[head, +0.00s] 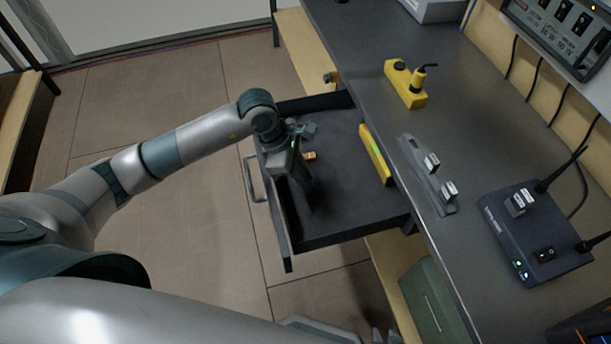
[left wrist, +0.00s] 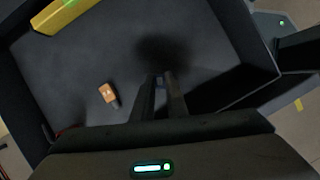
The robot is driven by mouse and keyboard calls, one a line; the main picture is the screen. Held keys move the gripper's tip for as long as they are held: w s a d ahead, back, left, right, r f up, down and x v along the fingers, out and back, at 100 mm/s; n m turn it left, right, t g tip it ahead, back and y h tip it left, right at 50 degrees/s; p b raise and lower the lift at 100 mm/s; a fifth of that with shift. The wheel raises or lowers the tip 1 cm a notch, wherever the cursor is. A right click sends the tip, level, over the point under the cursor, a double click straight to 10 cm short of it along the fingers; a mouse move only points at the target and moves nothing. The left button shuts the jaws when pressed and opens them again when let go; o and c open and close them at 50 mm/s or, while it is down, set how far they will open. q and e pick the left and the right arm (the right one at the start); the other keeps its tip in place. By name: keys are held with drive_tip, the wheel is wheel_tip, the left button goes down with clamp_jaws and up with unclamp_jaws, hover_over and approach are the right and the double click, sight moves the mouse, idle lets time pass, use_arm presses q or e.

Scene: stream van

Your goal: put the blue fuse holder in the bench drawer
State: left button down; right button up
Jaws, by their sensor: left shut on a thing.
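The bench drawer (head: 340,229) is pulled out below the bench top. My left gripper (head: 306,184) reaches down inside it, fingers pointing at the drawer floor. In the left wrist view the gripper (left wrist: 160,80) is shut on a small bluish piece (left wrist: 160,97), mostly hidden between the fingers; it appears to be the blue fuse holder. A dark shadow lies on the floor just past the fingertips. I cannot tell whether the piece touches the floor. My right gripper (head: 386,336) shows only partly at the bottom edge of the head view, so its opening is unclear.
The drawer also holds an orange block (head: 309,156) and a yellow spirit level (head: 375,155) by the bench side. On the bench top (head: 440,118) stand a yellow device (head: 405,84), a grey rail (head: 427,172) with two modules, and a dark radio box (head: 535,232). The drawer's near floor is clear.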

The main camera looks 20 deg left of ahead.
use_arm(q)
drive_tip(key=shift+f, duration=0.15)
use_arm(e)
drive_tip(key=shift+f, duration=0.15)
use_arm(q)
drive_tip(key=c, duration=1.9)
unclamp_jaws()
drive_tip(key=shift+o, duration=0.8)
use_arm(e)
drive_tip(key=shift+d, duration=0.35)
drive_tip(key=shift+s, duration=0.1)
